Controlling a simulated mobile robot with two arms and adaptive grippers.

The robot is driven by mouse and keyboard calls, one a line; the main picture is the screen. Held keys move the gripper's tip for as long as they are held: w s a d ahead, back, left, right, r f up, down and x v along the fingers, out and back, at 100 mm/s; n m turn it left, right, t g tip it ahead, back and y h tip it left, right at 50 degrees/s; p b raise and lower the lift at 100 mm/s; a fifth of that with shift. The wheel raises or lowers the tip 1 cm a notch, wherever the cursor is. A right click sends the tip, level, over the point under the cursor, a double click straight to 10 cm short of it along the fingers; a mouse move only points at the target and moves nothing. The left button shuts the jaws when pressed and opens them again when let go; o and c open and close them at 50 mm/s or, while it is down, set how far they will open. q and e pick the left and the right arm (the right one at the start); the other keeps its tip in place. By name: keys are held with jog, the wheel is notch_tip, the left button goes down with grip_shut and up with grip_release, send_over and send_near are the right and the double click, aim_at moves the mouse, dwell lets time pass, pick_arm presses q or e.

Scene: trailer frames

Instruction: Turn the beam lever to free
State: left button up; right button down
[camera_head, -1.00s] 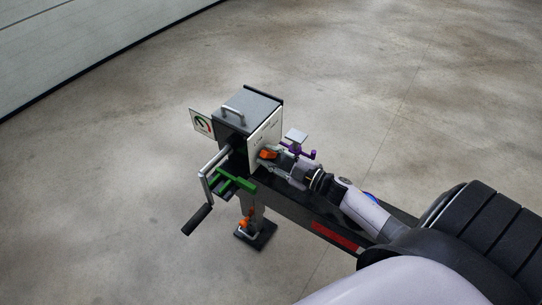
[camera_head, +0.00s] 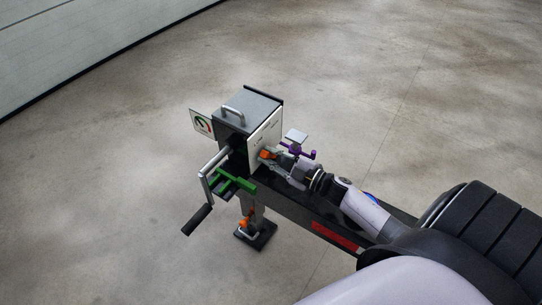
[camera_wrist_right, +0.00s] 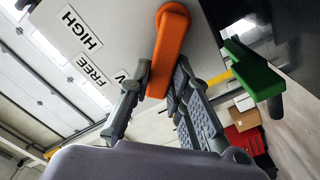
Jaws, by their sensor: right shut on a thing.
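The orange beam lever (camera_head: 265,154) is on the white label plate on the side of the grey box (camera_head: 248,108). In the right wrist view the lever (camera_wrist_right: 170,42) runs from its pivot at the top down between my fingers. My right gripper (camera_head: 275,157) is shut on it; it also shows in the wrist view (camera_wrist_right: 160,78), one finger on each side of the lever. The plate has the labels HIGH (camera_wrist_right: 81,27) and FREE (camera_wrist_right: 92,78). A third label (camera_wrist_right: 121,77) is mostly hidden behind a finger. My left gripper is not in view.
A crank with a black handle (camera_head: 196,220) sticks out at the box's front. A green part (camera_head: 233,181) sits below it. A purple piece (camera_head: 300,151) stands near my right wrist. The dark beam carries a red strip (camera_head: 335,237). The floor around is clear.

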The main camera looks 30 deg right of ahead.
aim_at(267, 140)
jog(key=m+p, duration=0.1)
jog(key=d+m+p, duration=0.1)
jog(key=r+m+p, duration=0.1)
jog(key=shift+w+d+r+m, duration=0.15)
jog(key=shift+w+m, duration=0.1)
jog(key=shift+m, duration=0.15)
jog(key=shift+w+d+m+p, duration=0.15)
jog(key=shift+d+m+p, duration=0.3)
jog(key=shift+m, duration=0.65)
jog(key=shift+w+d+m, duration=0.15)
jog(key=shift+d+m, duration=0.15)
jog(key=shift+m, duration=0.4)
jog(key=shift+w+d+m, duration=0.1)
jog(key=shift+d+m, duration=0.15)
jog(key=shift+m, duration=0.45)
jog(key=c, duration=1.5)
grip_release()
jog(key=shift+r, duration=0.1)
